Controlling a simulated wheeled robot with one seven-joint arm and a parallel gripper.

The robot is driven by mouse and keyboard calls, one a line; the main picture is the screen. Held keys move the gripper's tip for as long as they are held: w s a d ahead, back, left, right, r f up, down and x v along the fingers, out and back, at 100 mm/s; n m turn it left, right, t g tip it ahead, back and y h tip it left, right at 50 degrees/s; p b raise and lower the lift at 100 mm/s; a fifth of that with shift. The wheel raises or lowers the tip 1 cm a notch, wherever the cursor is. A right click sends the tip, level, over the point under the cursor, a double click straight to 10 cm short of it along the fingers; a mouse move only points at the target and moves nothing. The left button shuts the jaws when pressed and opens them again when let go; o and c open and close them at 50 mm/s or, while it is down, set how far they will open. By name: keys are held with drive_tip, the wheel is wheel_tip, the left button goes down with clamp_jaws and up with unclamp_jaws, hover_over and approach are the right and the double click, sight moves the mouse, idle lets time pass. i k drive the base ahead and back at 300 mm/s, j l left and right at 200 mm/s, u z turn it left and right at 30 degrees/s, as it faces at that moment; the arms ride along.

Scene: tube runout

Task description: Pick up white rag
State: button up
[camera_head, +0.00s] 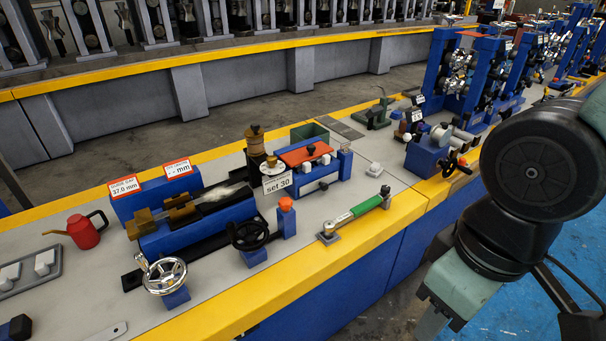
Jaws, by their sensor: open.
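No thing in the camera_head view is plain enough to name as the white rag with certainty. A small white lump (374,169) lies on the grey bench top right of the "set 30" unit and could be a folded rag. A soft whitish patch (226,192) also shows on the blue tube fixture (200,226), where I cannot tell cloth from shiny tube. My arm reaches in from the right edge, well apart from both.
A green-handled tool (352,213) lies near the yellow front edge. A red oil can (84,231) and a grey tray (30,274) with white blocks are at left. Handwheels (166,277) stick out in front of the fixture. Blue roller stands (452,72) line the far right.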

sight(375, 169)
drive_tip(key=i+u, duration=0.1)
drive_tip(key=u, duration=0.3)
drive_tip(key=l+u, duration=0.2)
drive_tip(key=u, duration=0.2)
drive_tip(key=i+l+u, duration=0.15)
drive_tip(key=u, duration=0.25)
drive_tip(key=i+l+u, duration=0.15)
drive_tip(key=l, duration=0.35)
drive_tip(key=i+l+u, duration=0.15)
drive_tip(key=l, duration=0.35)
drive_tip(key=i+l+u, duration=0.1)
drive_tip(key=l, duration=0.45)
drive_tip(key=l+u, duration=0.15)
drive_tip(key=l, duration=0.35)
drive_tip(key=i, duration=0.1)
